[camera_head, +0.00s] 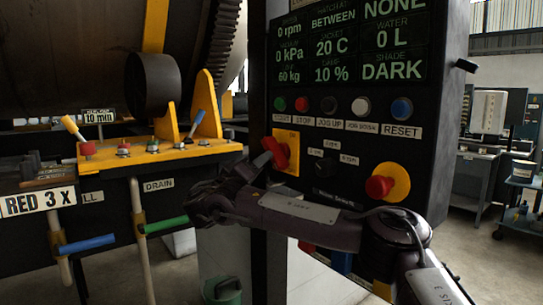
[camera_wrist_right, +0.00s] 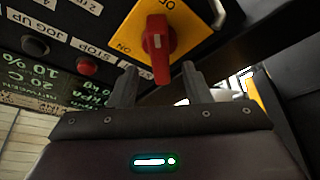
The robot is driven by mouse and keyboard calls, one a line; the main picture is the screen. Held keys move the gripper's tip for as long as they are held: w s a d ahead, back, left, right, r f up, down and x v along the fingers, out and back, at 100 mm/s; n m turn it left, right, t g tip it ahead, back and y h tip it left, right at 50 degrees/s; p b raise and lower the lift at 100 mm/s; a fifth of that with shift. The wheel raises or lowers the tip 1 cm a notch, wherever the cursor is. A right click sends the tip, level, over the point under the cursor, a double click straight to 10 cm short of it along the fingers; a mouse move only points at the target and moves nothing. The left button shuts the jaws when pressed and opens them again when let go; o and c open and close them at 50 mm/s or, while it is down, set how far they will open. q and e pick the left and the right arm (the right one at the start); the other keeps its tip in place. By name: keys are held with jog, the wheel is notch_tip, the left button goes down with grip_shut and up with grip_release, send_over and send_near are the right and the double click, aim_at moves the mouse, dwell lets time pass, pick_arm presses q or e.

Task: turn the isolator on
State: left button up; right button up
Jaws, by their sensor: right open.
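The isolator is a red rotary handle (camera_head: 281,154) on a yellow plate (camera_head: 288,138), on the left side of the dark control panel. In the right wrist view the red handle (camera_wrist_right: 157,48) stands out from its yellow plate (camera_wrist_right: 187,14), which bears an "ON" mark; the other lettering is partly hidden. My right gripper (camera_head: 262,165) is close to the handle in the head view, its fingers hard to make out. In the wrist view the right gripper (camera_wrist_right: 159,83) is open, one finger on each side of the handle's end, with visible gaps. My left gripper is not in view.
A row of push buttons (camera_head: 341,105) sits above the isolator, below a green-text display (camera_head: 346,45). A red mushroom button (camera_head: 379,187) on a yellow disc is to the right. Levers on a yellow bracket (camera_head: 170,154) stand left. A blue cart (camera_head: 522,188) is far right.

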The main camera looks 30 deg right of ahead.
aim_at(272, 163)
jog(key=p+x, duration=0.1)
jog(key=x, duration=0.4)
jog(key=shift+d+r, duration=0.15)
jog(key=shift+d, duration=0.05)
jog(key=shift+w+d+p, duration=0.25)
jog(key=shift+d+p, duration=0.1)
jog(key=shift+d, duration=0.15)
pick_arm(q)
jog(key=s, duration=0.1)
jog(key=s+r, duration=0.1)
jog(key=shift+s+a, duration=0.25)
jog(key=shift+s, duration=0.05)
pick_arm(e)
grip_shut()
